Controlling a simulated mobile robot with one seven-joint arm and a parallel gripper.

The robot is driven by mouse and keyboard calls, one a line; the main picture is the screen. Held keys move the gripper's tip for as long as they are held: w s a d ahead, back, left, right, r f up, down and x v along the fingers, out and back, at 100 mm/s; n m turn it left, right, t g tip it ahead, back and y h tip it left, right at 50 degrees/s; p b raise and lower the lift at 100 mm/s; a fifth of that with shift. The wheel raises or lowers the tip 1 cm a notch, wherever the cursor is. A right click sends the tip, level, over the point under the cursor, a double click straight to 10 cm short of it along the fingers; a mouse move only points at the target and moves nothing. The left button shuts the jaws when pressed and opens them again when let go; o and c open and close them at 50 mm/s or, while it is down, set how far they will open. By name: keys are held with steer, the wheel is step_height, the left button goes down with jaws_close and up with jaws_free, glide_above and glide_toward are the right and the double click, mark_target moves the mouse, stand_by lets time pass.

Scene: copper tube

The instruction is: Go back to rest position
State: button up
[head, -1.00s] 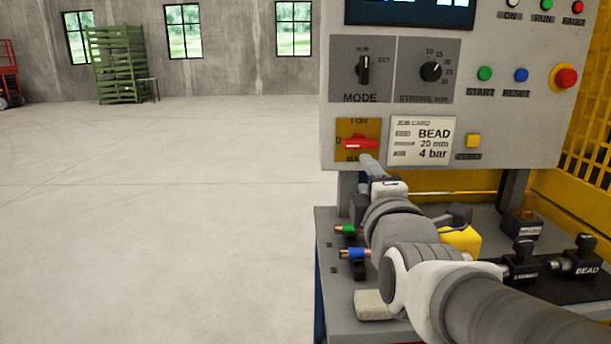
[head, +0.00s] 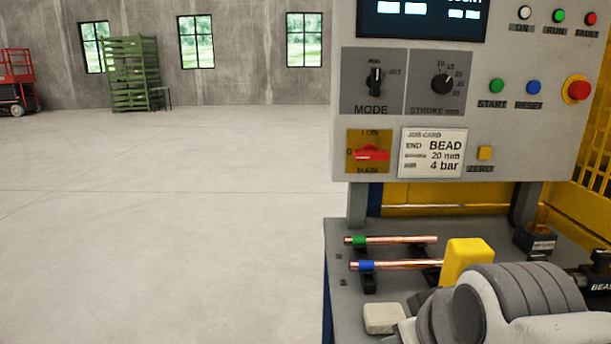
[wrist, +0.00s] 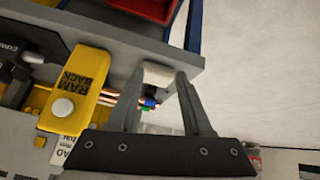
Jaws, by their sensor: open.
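My gripper (wrist: 158,100) shows in the wrist view with its two fingers apart and nothing between them. In the head view my arm is folded low at the right, over the front of the bench, and the gripper itself is hidden. The control panel (head: 590,140) stands upright at the right of the head view. Its red main switch (head: 371,153) lies level, by the 0 mark.
Two copper tubes, one with a green band (head: 400,240) and one with a blue band (head: 405,265), lie on holders on the bench (head: 345,310). A yellow block (head: 467,261) and a pale block (head: 384,318) are near my arm. Open floor (head: 170,220) lies left.

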steer(key=s+r+m+g+p, duration=0.1)
steer(key=s+r+p, duration=0.3)
steer(key=r+p, duration=1.3)
steer(key=shift+d+r+m+g+p, duration=0.2)
steer(key=shift+d+m+g+p, duration=0.2)
steer(key=shift+m+p, duration=0.5)
